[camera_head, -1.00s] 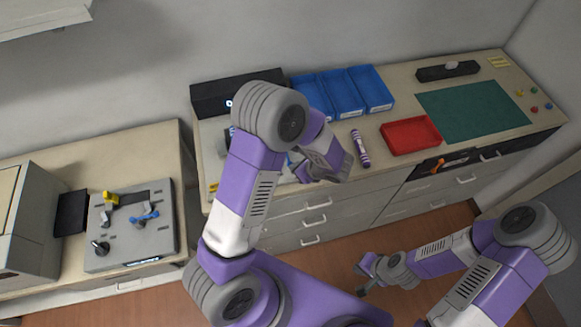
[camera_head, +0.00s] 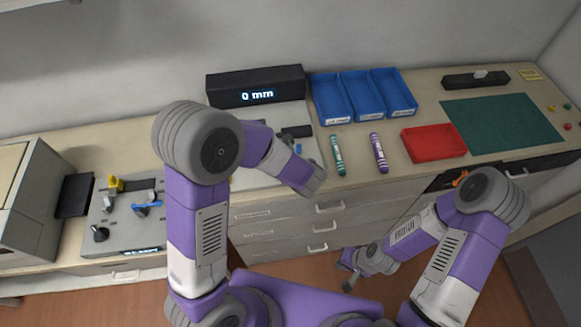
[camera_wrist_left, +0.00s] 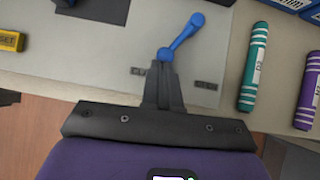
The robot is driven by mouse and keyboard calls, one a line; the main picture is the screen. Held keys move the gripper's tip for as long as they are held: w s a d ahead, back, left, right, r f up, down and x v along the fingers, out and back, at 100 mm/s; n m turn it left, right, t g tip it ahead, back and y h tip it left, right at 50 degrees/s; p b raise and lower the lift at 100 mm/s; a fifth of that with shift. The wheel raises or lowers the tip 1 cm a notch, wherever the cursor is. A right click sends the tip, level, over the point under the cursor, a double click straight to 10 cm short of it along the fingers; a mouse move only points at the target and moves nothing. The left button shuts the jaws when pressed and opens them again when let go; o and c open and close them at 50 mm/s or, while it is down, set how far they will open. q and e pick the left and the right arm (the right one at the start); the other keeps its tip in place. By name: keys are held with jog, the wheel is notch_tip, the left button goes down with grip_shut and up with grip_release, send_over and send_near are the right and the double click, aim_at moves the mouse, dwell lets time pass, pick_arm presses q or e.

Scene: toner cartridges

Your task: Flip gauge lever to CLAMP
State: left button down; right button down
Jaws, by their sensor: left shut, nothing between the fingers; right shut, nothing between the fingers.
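The gauge shows in the head view as a black box with a lit display (camera_head: 256,95) reading "0 mm" and a pale plate in front, largely covered by my left arm. Its blue lever (camera_wrist_left: 182,37) shows in the left wrist view, with its round knob up and to the right of its pivot. Small dark labels sit either side of the pivot, too small to read. My left gripper (camera_wrist_left: 165,68) is shut and empty, its tips at the pivot end of the lever; contact is unclear. My right gripper (camera_head: 349,284) is shut and empty in front of the drawers.
Teal (camera_head: 337,155) and purple (camera_head: 378,153) cartridges lie right of the gauge. Blue bins (camera_head: 345,118), a red tray (camera_head: 462,155) and a green mat (camera_head: 500,118) are further right. A yellow block (camera_wrist_left: 10,40) marked "SET" is at the wrist view's left. Another fixture (camera_head: 125,238) stands left.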

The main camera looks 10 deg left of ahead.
pick_arm(q)
jog(key=shift+w, duration=0.15)
jog(key=shift+w+d+r, duration=0.1)
jog(key=shift+w+d, duration=0.25)
jog(key=shift+d, duration=0.1)
pick_arm(e)
jog(key=shift+s+r, duration=0.15)
